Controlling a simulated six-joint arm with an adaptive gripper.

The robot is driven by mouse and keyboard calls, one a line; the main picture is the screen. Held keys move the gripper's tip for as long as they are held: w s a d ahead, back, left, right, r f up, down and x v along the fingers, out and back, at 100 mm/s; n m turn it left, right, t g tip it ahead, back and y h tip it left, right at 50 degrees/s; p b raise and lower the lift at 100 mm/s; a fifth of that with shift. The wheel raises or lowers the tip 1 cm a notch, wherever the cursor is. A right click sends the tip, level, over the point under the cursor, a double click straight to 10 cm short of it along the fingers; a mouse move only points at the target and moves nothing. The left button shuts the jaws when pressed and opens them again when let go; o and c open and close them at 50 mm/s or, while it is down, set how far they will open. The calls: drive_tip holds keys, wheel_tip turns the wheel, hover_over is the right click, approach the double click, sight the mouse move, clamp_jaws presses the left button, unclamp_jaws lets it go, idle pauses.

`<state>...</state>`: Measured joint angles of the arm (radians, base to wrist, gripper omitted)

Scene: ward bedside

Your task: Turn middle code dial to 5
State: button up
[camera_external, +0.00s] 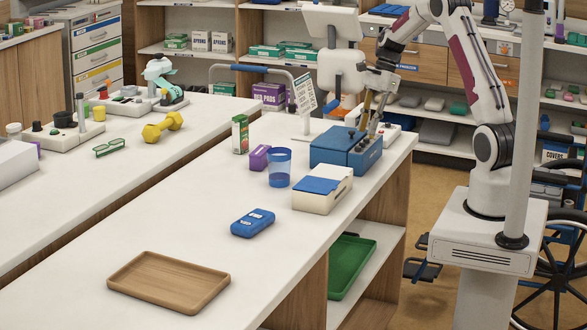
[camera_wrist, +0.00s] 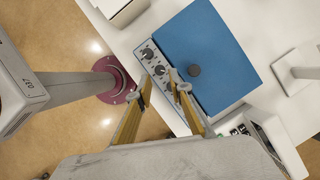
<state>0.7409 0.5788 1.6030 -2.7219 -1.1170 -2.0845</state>
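A blue box (camera_external: 330,146) stands near the far right end of the front counter. In the wrist view the blue box (camera_wrist: 212,50) has a row of dark dials along its near-left panel. One dial (camera_wrist: 147,53) is clear at the upper end. The middle code dial (camera_wrist: 159,70) appears just ahead of and between my fingertips. The lower part of the row is partly hidden by my right finger. My gripper (camera_wrist: 159,80) is open and empty, its fingers apart over the panel. In the external view my gripper (camera_external: 362,122) points down at the box. Dial numbers are too small to read.
A cream box with a blue lid (camera_external: 322,187), a blue cup (camera_external: 279,168) and a purple box (camera_external: 259,158) stand nearby. A blue device (camera_external: 252,222) and a wooden tray (camera_external: 168,281) lie nearer. A white device (camera_external: 385,130) sits behind the blue box.

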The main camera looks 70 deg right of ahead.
sight(363, 143)
drive_tip(key=shift+x, duration=1.75)
clamp_jaws()
